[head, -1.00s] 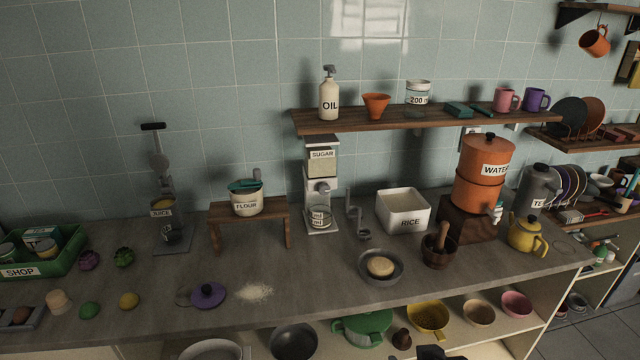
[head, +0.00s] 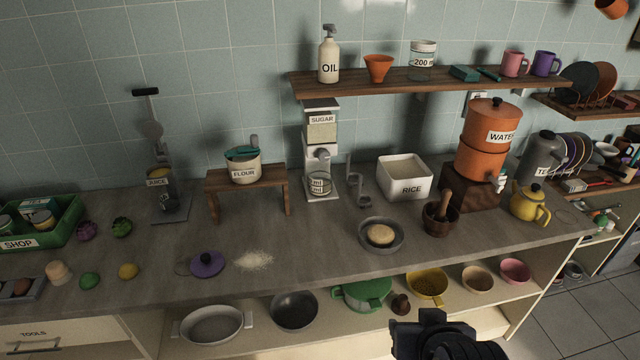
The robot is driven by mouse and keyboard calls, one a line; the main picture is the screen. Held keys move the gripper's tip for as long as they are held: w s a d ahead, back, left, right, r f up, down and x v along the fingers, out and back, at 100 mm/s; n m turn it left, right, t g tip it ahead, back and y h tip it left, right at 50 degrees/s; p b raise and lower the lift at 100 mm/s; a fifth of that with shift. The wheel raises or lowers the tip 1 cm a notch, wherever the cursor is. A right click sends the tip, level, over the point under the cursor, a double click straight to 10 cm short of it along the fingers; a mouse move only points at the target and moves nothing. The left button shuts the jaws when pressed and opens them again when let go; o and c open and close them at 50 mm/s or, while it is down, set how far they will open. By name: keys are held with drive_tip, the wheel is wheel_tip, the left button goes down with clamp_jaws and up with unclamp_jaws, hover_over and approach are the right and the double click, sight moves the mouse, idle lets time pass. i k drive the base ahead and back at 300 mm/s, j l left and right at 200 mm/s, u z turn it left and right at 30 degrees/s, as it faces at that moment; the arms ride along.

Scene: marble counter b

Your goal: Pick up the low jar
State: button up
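No jar in view is marked as the low one, so I cannot tell for sure which it is. A squat cream jar labelled FLOUR (head: 244,170) stands on a small wooden stool, with a teal thing across its top. A clear jar (head: 319,184) with an "ml" label stands under the sugar dispenser. A clear jar labelled 200 m (head: 423,61) stands on the wall shelf. A black part of my arm, likely with my gripper (head: 432,335), shows at the bottom edge, in front of the counter and apart from all jars. Its fingers cannot be made out.
The sugar dispenser (head: 322,140), rice bin (head: 404,178), and orange water container (head: 487,150) stand along the counter's back. A grey dish (head: 366,246) and a mortar (head: 437,221) are nearer. Below, bowls fill an open shelf. The counter's front middle (head: 320,262) is mostly clear.

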sight(319, 175)
drive_tip(key=i+l+u, duration=0.15)
drive_tip(key=i+u, duration=0.25)
drive_tip(key=i, duration=0.75)
